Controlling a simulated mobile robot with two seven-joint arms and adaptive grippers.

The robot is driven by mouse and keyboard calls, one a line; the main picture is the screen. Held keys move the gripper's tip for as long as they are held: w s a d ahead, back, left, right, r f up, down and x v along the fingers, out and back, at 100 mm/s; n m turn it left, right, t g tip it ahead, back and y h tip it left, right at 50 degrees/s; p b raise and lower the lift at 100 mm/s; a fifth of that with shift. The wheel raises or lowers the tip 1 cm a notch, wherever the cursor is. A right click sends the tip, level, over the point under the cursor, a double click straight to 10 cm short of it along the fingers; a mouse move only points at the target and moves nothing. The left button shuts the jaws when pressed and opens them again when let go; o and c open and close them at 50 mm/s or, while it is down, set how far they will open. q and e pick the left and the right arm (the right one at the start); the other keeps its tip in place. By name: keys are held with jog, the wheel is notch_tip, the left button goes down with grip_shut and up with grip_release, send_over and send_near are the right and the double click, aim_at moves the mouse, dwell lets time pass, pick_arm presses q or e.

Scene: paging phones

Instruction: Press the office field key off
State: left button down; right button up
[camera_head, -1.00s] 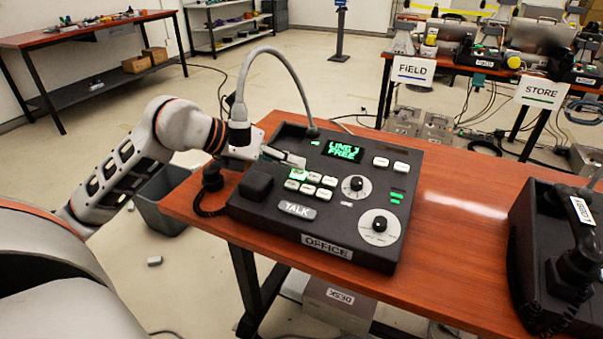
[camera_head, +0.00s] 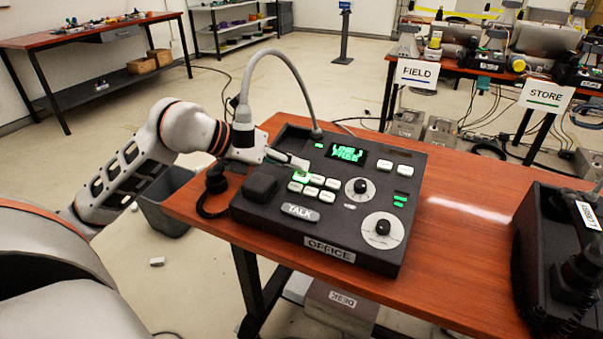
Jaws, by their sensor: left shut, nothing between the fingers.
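The black OFFICE console (camera_head: 330,256) lies on the wooden table, with a label on its front edge. Its keypad has small pale keys (camera_head: 312,191) in two rows. One key at the back left of the pad (camera_head: 300,177) glows green; the key labels are too small to read. A green-lit display (camera_head: 347,153) sits behind the keys. My left gripper (camera_head: 306,165) is shut and empty, its tips over the back row by the glowing key. I cannot tell whether they touch it. My right gripper is not in view.
A gooseneck (camera_head: 290,57) arches from the console's back behind my gripper. A handset cord (camera_head: 203,205) hangs at the console's left. Another dark phone unit (camera_head: 535,270) stands at the right. Bare tabletop (camera_head: 460,210) lies between. FIELD (camera_head: 417,73) and STORE (camera_head: 545,95) signs stand beyond.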

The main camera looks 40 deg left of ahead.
aim_at(293, 184)
pick_arm(q)
jog(key=shift+f, duration=0.15)
dwell(0.3)
jog(key=shift+w+f, duration=0.1)
jog(key=shift+f, duration=0.25)
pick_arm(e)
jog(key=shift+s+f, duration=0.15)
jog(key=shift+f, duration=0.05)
pick_arm(q)
jog(key=shift+r, duration=0.2)
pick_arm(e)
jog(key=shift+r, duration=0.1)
pick_arm(q)
jog(key=shift+r, duration=0.3)
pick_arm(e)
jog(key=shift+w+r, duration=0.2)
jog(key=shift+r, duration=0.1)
